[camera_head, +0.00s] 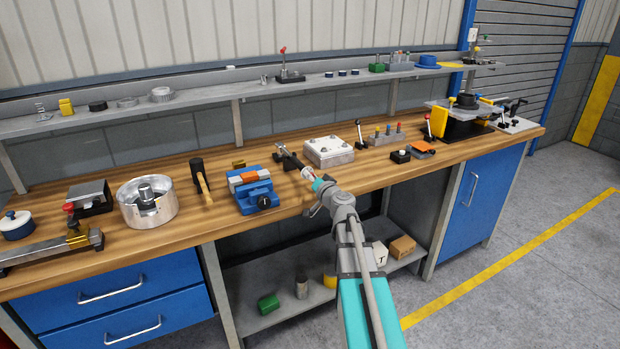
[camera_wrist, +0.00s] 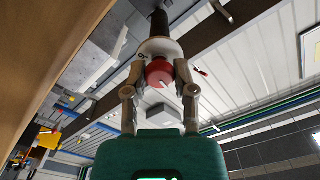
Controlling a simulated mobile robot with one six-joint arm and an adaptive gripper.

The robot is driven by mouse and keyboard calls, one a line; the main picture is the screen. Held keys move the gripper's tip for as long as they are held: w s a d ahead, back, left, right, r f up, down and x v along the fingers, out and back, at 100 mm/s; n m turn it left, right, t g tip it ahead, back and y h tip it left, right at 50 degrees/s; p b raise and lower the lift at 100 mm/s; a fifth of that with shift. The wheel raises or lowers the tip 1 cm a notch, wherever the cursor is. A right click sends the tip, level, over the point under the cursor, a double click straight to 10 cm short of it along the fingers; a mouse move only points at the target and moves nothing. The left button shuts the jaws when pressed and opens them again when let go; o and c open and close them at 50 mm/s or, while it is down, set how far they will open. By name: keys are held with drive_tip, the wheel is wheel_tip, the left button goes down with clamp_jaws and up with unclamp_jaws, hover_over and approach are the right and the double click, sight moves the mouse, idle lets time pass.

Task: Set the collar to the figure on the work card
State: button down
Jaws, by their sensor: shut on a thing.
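A slim dark tool (camera_head: 291,158) points up and away from my gripper above the back of the bench, between the blue vise and a pale bolted block. In the wrist view its black shaft (camera_wrist: 160,20) runs into a pale rounded collar (camera_wrist: 159,47) with a red end (camera_wrist: 159,73). My gripper (camera_head: 317,184) is shut at this near end; in the wrist view my gripper (camera_wrist: 159,70) has one finger on each side of the red end. A pale mark shows on the red end, but no figure is readable. I cannot make out a work card.
The blue vise (camera_head: 252,190) holds an orange piece. The bolted block (camera_head: 329,151) stands close right of the tool. A mallet (camera_head: 201,182) and a round metal housing (camera_head: 147,203) are left. An upright lever (camera_head: 359,135) stands right. Bare wood shows along the front edge.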

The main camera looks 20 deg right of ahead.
drive_tip(key=shift+n, duration=0.8)
drive_tip(key=shift+c, duration=2.1)
unclamp_jaws()
drive_tip(key=shift+s, duration=0.1)
drive_tip(key=s, duration=1.2)
drive_tip(key=shift+d, duration=0.2)
drive_tip(key=shift+w, duration=0.1)
